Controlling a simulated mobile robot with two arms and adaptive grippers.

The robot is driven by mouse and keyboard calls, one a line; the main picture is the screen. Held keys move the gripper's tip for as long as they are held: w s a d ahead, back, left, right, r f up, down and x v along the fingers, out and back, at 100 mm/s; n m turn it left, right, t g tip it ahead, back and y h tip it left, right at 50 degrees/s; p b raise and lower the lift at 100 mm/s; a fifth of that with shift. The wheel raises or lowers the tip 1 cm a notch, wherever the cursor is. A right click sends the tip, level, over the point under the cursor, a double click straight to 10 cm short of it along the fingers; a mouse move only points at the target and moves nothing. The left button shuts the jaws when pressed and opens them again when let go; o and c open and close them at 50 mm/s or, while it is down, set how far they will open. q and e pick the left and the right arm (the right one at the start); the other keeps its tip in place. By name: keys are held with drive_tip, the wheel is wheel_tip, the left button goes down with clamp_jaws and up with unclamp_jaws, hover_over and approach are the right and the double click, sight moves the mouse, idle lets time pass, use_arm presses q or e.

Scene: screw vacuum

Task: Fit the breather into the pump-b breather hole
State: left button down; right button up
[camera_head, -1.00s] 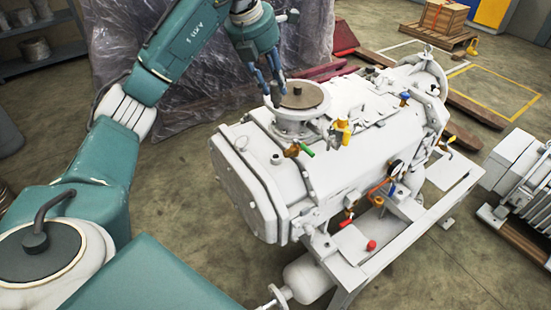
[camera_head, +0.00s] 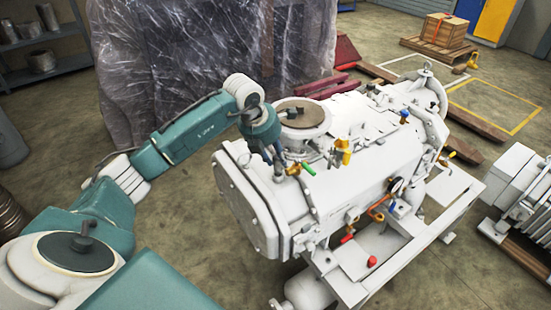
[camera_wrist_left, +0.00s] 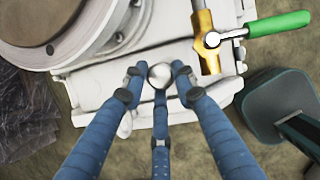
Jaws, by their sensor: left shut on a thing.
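My left gripper (camera_head: 275,172) reaches down over the near end of the white pump (camera_head: 350,185). In the left wrist view its blue fingers (camera_wrist_left: 158,82) are shut around a small, shiny, rounded silver piece (camera_wrist_left: 160,74), which looks like the breather. The piece is at the pump's top surface (camera_wrist_left: 185,57). The fingers hide its lower part, so I cannot tell whether it sits in a hole. A brass valve with a green handle (camera_wrist_left: 280,23) is just right of the fingers; it also shows in the head view (camera_head: 308,169). My right gripper is out of view.
A round flange with a brown disc (camera_head: 302,113) stands right behind the gripper. A yellow fitting (camera_head: 343,150) rises from the pump top. A plastic-wrapped load (camera_head: 210,60) stands behind. Another white machine (camera_head: 518,185) is at the right.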

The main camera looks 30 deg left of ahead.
use_arm(q)
drive_tip(key=shift+f, duration=0.85)
drive_tip(key=shift+f, duration=0.1)
drive_tip(key=c, duration=1.4)
unclamp_jaws()
drive_tip(key=shift+o, duration=0.2)
drive_tip(key=b+v, duration=0.2)
drive_tip(key=v, duration=1)
